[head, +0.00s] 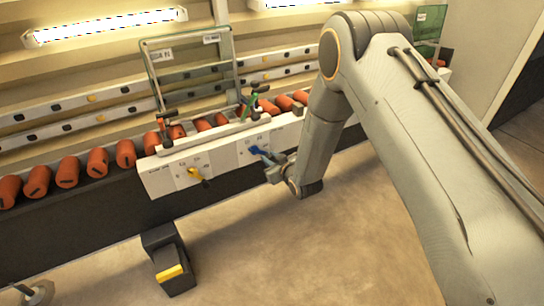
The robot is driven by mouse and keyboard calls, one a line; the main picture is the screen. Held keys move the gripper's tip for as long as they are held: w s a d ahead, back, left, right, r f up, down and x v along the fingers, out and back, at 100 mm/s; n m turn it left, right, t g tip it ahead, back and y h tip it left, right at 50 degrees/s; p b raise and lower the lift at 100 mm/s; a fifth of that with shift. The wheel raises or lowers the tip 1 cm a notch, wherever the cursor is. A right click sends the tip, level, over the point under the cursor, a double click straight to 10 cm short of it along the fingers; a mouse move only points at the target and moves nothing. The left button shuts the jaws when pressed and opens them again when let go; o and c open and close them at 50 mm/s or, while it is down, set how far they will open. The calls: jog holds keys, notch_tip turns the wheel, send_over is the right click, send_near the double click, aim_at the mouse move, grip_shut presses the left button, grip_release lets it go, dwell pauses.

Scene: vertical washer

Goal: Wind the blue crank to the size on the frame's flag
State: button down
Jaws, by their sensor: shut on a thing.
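The blue crank (257,151) is on the front of the white panel (218,158), with small printed marks around it that are too small to read. My gripper (270,160) reaches in from the right and is shut on the blue crank; its fingers partly hide the handle. A glass frame (190,62) stands upright behind the panel. It carries a small white flag (211,38) at its upper right and another label (161,55) at its upper left; I cannot read the writing on either for certain.
A yellow crank (197,174) is left of the blue one on the same panel. Several orange rollers (68,171) line the conveyor. The floor between is clear.

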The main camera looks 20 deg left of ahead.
jog(key=shift+s+a+f+m+g+y, duration=0.2)
jog(key=shift+f+m+g+y, duration=0.25)
jog(key=shift+m, duration=0.45)
jog(key=shift+s+a+f+m+g+y+b, duration=0.35)
jog(key=shift+m+g+b, duration=0.1)
jog(key=shift+m, duration=0.35)
jog(key=c, duration=1.6)
grip_release()
jog(key=p+v, duration=0.1)
jog(key=v, duration=0.7)
